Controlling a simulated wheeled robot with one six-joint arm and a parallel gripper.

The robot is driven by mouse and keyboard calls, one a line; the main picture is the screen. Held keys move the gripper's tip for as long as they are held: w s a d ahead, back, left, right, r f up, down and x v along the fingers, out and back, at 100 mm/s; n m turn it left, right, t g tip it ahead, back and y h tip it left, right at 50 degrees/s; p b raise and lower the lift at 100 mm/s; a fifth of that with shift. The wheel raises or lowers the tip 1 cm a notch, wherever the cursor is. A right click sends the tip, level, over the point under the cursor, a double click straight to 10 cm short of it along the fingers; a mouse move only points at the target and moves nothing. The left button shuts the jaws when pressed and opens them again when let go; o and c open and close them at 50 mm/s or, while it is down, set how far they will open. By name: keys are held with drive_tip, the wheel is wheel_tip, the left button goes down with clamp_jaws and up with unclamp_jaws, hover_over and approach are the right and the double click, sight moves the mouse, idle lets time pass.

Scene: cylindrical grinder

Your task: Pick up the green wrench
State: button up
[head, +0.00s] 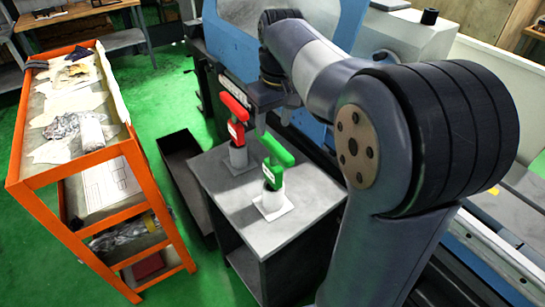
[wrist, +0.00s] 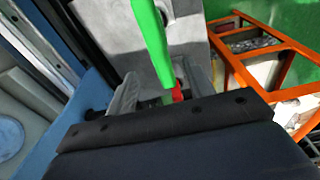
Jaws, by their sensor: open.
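The green wrench (head: 277,152) stands upright with its crossbar at the top, in a pale round holder (head: 270,196) on a grey-topped cabinet. A red wrench (head: 235,112) stands in a similar holder behind and left of it. My gripper (head: 273,117) is open, with its fingers close behind the green wrench's top in the head view. In the wrist view my gripper (wrist: 166,72) has its two fingers on either side of the line of the green wrench (wrist: 150,38), with a bit of the red wrench (wrist: 177,92) beyond. I cannot tell whether anything touches.
The grey cabinet top (head: 310,195) is clear around the holders. An orange shelf cart (head: 75,175) with papers and cloths stands to the left. A dark open bin (head: 185,165) lies between cart and cabinet. The blue machine (head: 237,45) rises behind.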

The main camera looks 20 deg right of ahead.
sight(273, 142)
wheel_tip(273, 142, down, 4)
drive_tip(key=shift+w+a+r, duration=0.1)
drive_tip(key=shift+w, duration=0.05)
drive_tip(key=shift+f+p, duration=0.8)
drive_tip(key=shift+f, duration=2.05)
clamp_jaws()
drive_tip(key=shift+w+r, duration=0.1)
